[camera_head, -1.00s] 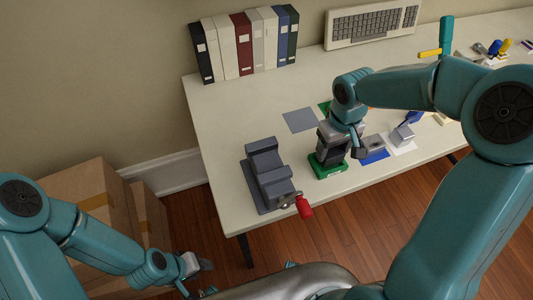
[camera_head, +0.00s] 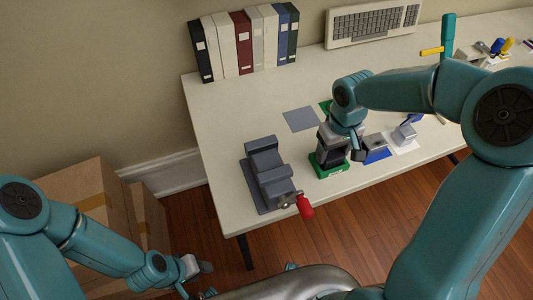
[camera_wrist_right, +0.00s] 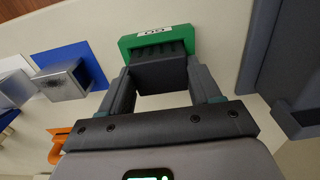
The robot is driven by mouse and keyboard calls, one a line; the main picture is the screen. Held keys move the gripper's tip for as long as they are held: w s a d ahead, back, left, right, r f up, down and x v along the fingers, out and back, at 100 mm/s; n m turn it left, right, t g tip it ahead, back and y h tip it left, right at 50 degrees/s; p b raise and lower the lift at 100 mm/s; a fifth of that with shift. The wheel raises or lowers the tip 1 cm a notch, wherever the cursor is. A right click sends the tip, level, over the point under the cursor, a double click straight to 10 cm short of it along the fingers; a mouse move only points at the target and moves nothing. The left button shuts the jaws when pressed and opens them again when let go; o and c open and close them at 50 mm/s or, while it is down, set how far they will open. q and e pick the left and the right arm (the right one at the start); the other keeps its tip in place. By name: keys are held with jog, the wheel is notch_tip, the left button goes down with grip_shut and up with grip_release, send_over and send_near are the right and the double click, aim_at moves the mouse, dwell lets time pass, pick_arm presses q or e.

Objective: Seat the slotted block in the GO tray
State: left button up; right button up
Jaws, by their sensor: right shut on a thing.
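My right gripper (camera_head: 340,152) is over the green tray (camera_head: 323,172) near the table's front edge. In the right wrist view the fingers (camera_wrist_right: 160,88) are shut on a dark block (camera_wrist_right: 160,76) with slots along its far end. The green tray (camera_wrist_right: 182,34) with a white GO label lies right at the block's far end. The block (camera_head: 331,154) stands over or in the tray; I cannot tell how deep, since the fingers and block hide the tray floor. My left gripper (camera_head: 197,266) hangs low at the left, away from the table; its jaws are unclear.
A grey vise (camera_head: 266,178) with a red handle (camera_head: 305,206) stands just left of the tray. To its right are a metal block (camera_head: 375,142) by a blue mat (camera_head: 377,157) and another metal block (camera_head: 404,133) on a white mat. A flat grey mat (camera_head: 300,120) lies behind.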

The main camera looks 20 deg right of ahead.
aim_at(333, 154)
jog(key=shift+f+b, duration=0.4)
jog(key=o, duration=1.5)
jog(key=c, duration=0.3)
jog(key=shift+r, duration=0.1)
notch_tip(333, 154, up, 7)
jog(key=p, duration=0.5)
